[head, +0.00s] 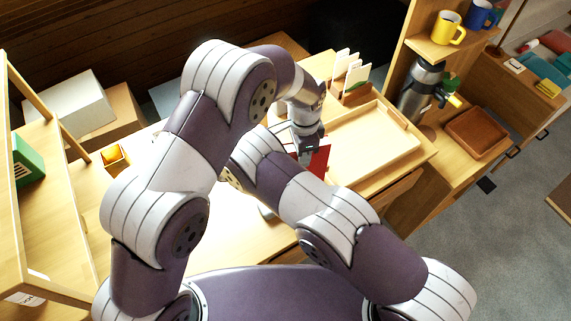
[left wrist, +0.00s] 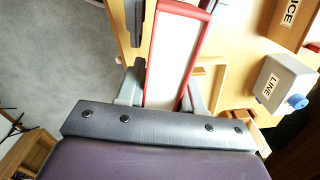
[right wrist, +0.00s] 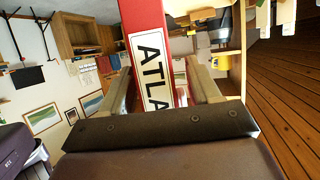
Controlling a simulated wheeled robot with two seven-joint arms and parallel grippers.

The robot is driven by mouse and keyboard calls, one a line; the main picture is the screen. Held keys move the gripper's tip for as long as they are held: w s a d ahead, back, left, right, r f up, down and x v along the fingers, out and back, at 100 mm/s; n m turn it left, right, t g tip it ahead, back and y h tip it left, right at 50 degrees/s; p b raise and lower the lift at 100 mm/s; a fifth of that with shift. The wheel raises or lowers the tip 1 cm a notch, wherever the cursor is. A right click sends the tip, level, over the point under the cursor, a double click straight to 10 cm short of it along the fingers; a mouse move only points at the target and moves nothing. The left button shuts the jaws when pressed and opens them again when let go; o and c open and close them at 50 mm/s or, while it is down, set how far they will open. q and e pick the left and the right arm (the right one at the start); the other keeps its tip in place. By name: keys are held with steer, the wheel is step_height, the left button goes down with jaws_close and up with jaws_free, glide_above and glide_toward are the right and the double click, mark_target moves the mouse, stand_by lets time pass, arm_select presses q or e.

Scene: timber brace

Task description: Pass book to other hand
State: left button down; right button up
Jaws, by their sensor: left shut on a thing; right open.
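The book is red with white pages. In the head view its red cover (head: 319,160) shows below my left gripper (head: 306,146), which is shut on it. In the left wrist view the page side of the book (left wrist: 172,58) stands between the fingers of my left gripper (left wrist: 165,82). In the right wrist view the spine, lettered "ATLA" with the rest cut off, shows on the book (right wrist: 146,25). It lies between the open fingers of my right gripper (right wrist: 163,88); whether they touch it I cannot tell. In the head view my arms hide the right gripper.
A pale tray (head: 372,143) lies on the desk beside a card holder (head: 352,92). A steel flask (head: 418,90) and a brown tray (head: 477,132) stand at the right. A yellow mug (head: 446,27) is on a shelf. A small orange box (head: 115,158) sits at the left.

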steer(key=shift+d, duration=0.1)
jaws_close()
arm_select(q)
steer(key=c, duration=0.6)
jaws_free()
steer(key=shift+c, duration=0.2)
